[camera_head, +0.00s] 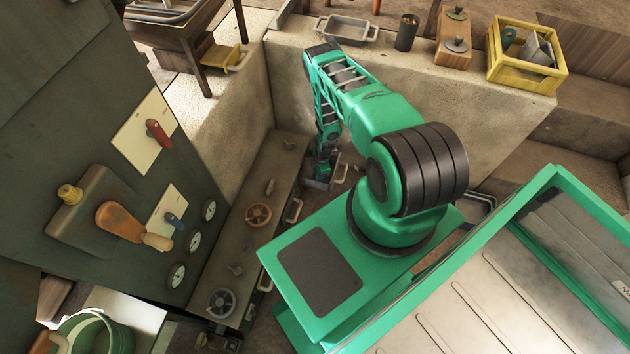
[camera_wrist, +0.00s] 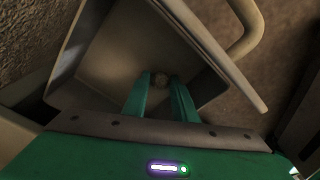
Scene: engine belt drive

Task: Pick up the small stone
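The small stone (camera_wrist: 160,80) is a small, rounded, brownish lump inside an open grey drawer (camera_wrist: 110,65) in the wrist view. My gripper (camera_wrist: 160,84) reaches down into the drawer, with its two green fingers on either side of the stone. The fingers are apart by about the stone's width; I cannot tell whether they touch it. In the head view my gripper (camera_head: 322,178) is low at the open drawer (camera_head: 341,172), below the stone ledge. The stone is not visible there.
The drawer walls stand close around the fingers, and a curved handle (camera_wrist: 246,28) is on its outer side. A long low cabinet (camera_head: 248,200) with valve wheels runs left of my arm. A yellow crate (camera_head: 528,78) and a grey tray (camera_head: 345,30) stand on the ledge.

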